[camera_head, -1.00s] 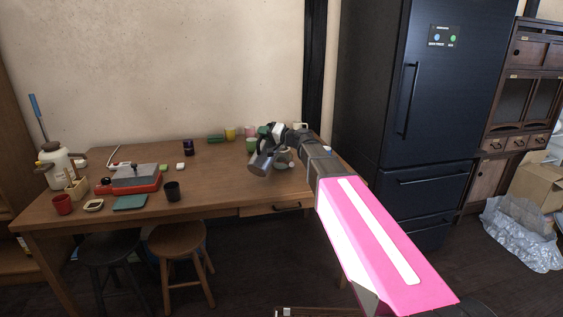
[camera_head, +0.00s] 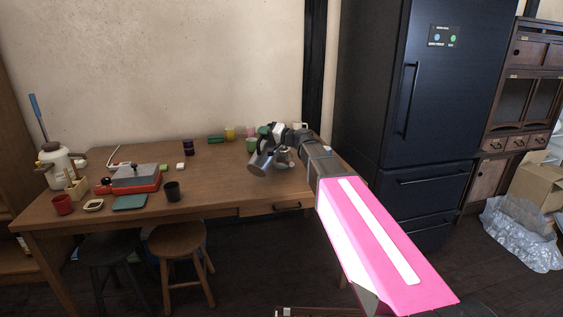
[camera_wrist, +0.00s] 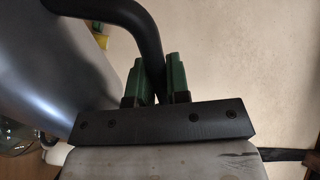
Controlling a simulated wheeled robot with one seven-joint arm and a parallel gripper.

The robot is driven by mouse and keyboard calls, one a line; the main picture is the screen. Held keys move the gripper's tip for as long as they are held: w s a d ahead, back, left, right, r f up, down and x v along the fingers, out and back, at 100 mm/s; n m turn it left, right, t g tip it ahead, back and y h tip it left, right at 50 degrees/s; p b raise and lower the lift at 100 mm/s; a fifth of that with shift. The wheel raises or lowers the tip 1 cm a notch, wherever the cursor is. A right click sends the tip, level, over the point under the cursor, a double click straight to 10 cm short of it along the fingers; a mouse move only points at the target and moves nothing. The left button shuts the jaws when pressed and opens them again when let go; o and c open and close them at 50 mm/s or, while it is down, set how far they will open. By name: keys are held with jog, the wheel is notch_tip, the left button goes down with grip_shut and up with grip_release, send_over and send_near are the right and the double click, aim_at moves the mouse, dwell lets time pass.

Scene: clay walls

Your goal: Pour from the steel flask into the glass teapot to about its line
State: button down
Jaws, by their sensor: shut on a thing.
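The steel flask (camera_head: 261,162) is held tilted above the right part of the table, its body slanting down to the left. It also fills the left of the wrist view (camera_wrist: 60,65). My gripper (camera_head: 277,138) is shut on the flask's black handle; its green finger pads (camera_wrist: 158,82) close around the handle in the wrist view. The glass teapot (camera_head: 284,161) shows partly behind and right of the flask, and a piece of clear glass shows at the wrist view's lower left. Its line, its level and any stream cannot be made out.
The wooden table (camera_head: 225,180) holds several cups at the back, a red burner (camera_head: 135,180), a dark cup (camera_head: 172,191), a red cup (camera_head: 63,204) and a white jug (camera_head: 60,165). The front middle is clear. A dark fridge (camera_head: 420,110) stands to the right.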

jog(key=shift+w, duration=0.1)
dwell(0.6)
jog(key=shift+w+d+r+m, duration=0.2)
jog(key=shift+w+r+m, duration=0.2)
jog(key=shift+r+m, duration=0.2)
dwell(4.5)
